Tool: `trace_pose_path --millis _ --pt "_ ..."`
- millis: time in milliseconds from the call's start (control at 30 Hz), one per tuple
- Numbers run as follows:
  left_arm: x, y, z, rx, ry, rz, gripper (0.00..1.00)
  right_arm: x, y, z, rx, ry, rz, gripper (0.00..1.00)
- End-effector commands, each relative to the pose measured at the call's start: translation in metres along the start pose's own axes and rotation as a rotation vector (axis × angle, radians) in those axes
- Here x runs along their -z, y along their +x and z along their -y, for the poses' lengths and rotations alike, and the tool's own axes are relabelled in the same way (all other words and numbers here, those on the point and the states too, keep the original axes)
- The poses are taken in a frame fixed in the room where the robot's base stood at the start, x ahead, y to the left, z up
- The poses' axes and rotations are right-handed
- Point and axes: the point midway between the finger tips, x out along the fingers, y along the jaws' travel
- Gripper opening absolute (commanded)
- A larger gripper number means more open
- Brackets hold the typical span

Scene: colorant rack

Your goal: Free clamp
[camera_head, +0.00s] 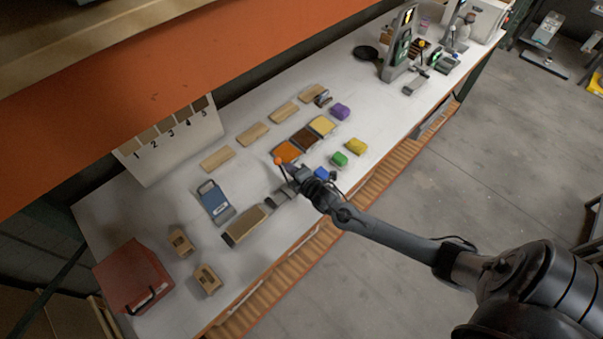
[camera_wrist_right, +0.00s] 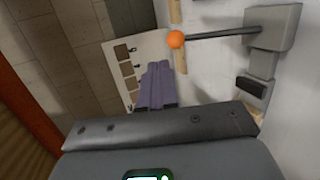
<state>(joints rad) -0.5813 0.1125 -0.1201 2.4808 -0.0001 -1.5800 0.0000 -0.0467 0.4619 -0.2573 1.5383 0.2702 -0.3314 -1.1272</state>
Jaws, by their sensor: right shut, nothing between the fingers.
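The clamp (camera_wrist_right: 273,27) is a grey block with a thin dark lever that ends in an orange ball (camera_wrist_right: 175,40). In the head view the orange ball (camera_head: 277,160) shows just left of my right gripper, and the clamp's grey end (camera_head: 281,195) sits at the end of a wooden block (camera_head: 247,222). My right gripper (camera_head: 296,174) is shut and empty above the table. In the right wrist view its fingers (camera_wrist_right: 157,85) are together, below and left of the ball, with no clear contact. My arm partly hides the clamp. My left gripper is not in view.
A blue device (camera_head: 214,200), two small wooden blocks (camera_head: 180,241) and a red box (camera_head: 133,277) stand to the left. Colour tiles (camera_head: 304,138) and green (camera_head: 339,159) and yellow (camera_head: 356,146) blocks lie nearby. A numbered sample board (camera_head: 172,140) leans at the back.

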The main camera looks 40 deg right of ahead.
Motion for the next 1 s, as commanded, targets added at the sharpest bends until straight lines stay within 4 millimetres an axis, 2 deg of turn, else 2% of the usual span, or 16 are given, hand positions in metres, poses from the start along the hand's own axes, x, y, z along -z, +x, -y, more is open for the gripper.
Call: trace_pose_path --millis 200,400,600,1000 --pt "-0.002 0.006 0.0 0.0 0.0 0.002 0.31 0.0 -0.035 -0.007 -0.001 -0.002 -0.002 0.0" --pt "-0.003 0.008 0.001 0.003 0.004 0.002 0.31 0.0 -0.054 -0.012 -0.001 -0.001 -0.001 0.0" --pt "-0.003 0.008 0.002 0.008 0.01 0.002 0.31 0.0 -0.062 -0.015 -0.001 -0.001 0.0 0.0" --pt "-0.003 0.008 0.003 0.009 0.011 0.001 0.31 0.0 -0.063 -0.015 -0.001 -0.001 0.0 0.0"
